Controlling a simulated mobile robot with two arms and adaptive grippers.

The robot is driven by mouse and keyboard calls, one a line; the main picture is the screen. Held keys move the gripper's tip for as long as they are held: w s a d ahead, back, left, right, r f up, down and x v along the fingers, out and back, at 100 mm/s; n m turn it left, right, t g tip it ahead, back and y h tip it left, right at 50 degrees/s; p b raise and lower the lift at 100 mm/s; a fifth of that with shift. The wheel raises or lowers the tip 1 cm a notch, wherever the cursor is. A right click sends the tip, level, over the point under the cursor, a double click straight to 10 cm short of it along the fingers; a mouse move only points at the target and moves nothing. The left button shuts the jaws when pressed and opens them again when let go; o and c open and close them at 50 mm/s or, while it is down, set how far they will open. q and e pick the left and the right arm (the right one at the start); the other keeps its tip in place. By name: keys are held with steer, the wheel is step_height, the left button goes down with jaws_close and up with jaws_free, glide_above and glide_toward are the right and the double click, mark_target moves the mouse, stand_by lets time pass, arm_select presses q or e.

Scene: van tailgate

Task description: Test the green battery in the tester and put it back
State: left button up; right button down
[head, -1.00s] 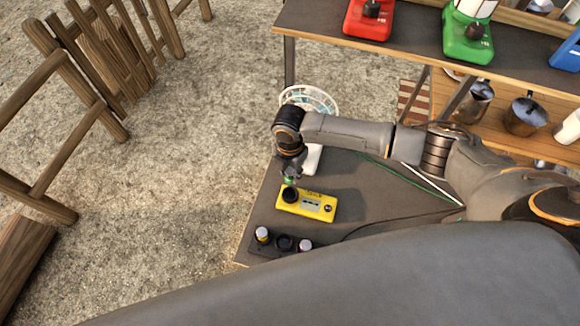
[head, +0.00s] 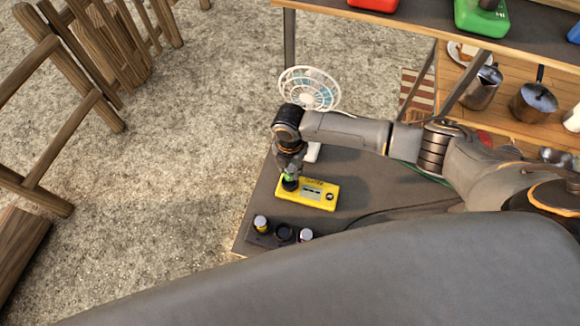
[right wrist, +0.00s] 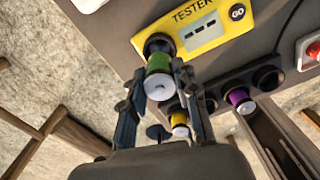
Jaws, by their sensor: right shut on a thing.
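The yellow tester (head: 318,194) lies on the dark tabletop and also shows in the right wrist view (right wrist: 207,37), with dashes on its display. My right gripper (head: 289,172) is over the tester's round black socket. In the right wrist view my right gripper (right wrist: 158,76) is shut on the green battery (right wrist: 159,82). The battery's far end is at the socket; I cannot tell how deep it sits. My left gripper is not in view.
A white fan (head: 309,88) stands behind the tester, close to my right arm. A shelf (head: 440,27) with coloured units rises at the back right. A red switch (right wrist: 313,50) is at the right in the wrist view. A wooden fence stands left.

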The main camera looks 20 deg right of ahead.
steer(key=shift+f+b, duration=2.1)
steer(key=shift+f, duration=0.45)
steer(key=c, duration=0.9)
jaws_free()
steer(key=shift+c, duration=0.2)
steer(key=shift+r, duration=0.1)
step_height(320, 180, up, 12)
steer(key=shift+f, duration=0.1)
